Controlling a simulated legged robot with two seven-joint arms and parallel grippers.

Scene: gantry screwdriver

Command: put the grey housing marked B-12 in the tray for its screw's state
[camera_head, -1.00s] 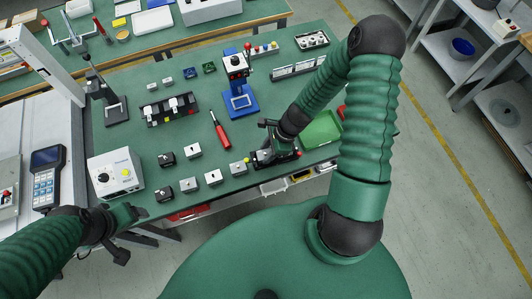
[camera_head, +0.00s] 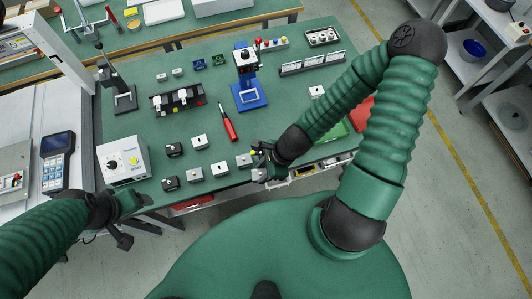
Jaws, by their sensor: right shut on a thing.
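My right gripper (camera_head: 264,166) is shut on a small grey housing (camera_head: 258,174), mostly hidden by the jaws, at the front edge of the green bench. Several grey housings stand in a row left of it: one close beside the gripper (camera_head: 243,161), one (camera_head: 220,168) and one (camera_head: 194,175). Another grey housing (camera_head: 199,142) stands behind the row. The markings and screw heights are too small to read. A green tray (camera_head: 332,137) and a red tray (camera_head: 361,114) lie to the right, partly hidden by my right arm. My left gripper (camera_head: 138,203) is off the front left edge; its jaws are unclear.
Two black housings (camera_head: 174,150) (camera_head: 170,183) stand at left, near a white box with a dial (camera_head: 122,160). A red screwdriver (camera_head: 228,124) lies mid-bench. A blue press stand (camera_head: 250,94) rises behind it. A small light block (camera_head: 316,92) sits behind my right arm.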

